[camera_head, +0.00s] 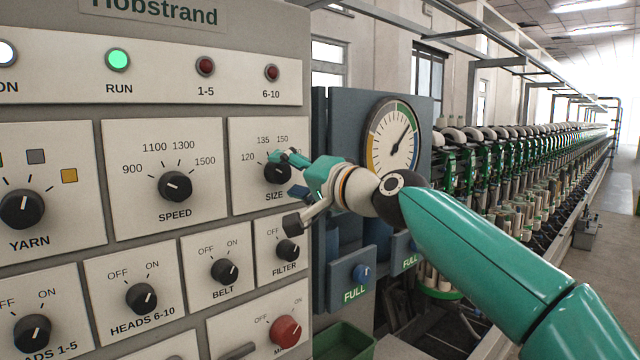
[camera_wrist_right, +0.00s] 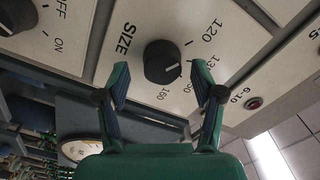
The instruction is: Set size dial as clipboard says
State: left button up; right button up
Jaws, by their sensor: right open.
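The black size dial (camera_head: 277,172) is on a white plate marked SIZE, with 120, 135 and 150 readable above it. In the right wrist view the size dial (camera_wrist_right: 163,62) shows whole. My right gripper (camera_head: 288,188) is open in front of this plate. In its wrist view the right gripper (camera_wrist_right: 160,78) has a finger on each side of the dial, with a visible gap on both sides. In the head view a finger partly covers the dial. My left gripper and the clipboard are not in view.
The speed dial (camera_head: 175,186) and yarn dial (camera_head: 22,208) are left of the size dial. Belt (camera_head: 225,271) and filter (camera_head: 288,250) knobs sit below, near my right gripper. A red knob (camera_head: 285,329) is lower. A round gauge (camera_head: 393,139) stands to the right. The RUN lamp (camera_head: 118,60) glows green.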

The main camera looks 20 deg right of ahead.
jog(key=v, duration=1)
jog(key=shift+s, duration=0.15)
jog(key=shift+f, duration=0.1)
